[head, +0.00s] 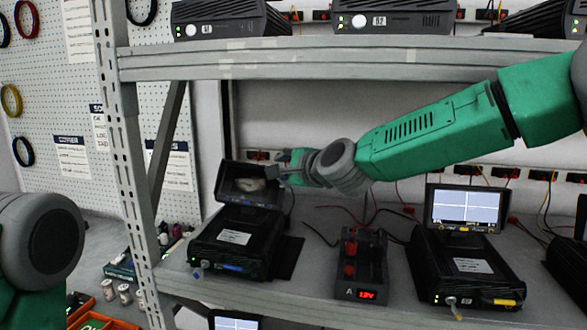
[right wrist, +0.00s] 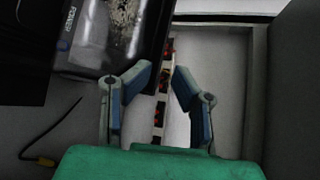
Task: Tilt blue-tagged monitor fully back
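The blue-tagged unit (head: 235,243) is a black box on the shelf at left, with a blue tag (head: 197,275) at its front left corner. Its monitor (head: 250,187) stands above the box with a dark screen and looks tilted; the exact angle is hard to tell. My right gripper (head: 283,172) is at the monitor's right edge. In the right wrist view the gripper (right wrist: 163,72) has its fingers apart with nothing between them, and the dark monitor (right wrist: 115,35) lies just left of them. Contact cannot be told. My left gripper is out of view.
A yellow-tagged unit (head: 465,265) with a lit monitor (head: 466,208) stands at right. A power supply (head: 361,265) with a red display sits between the units. Loose wires cross behind. An upper shelf beam (head: 350,60) and rack post (head: 125,150) bound the space.

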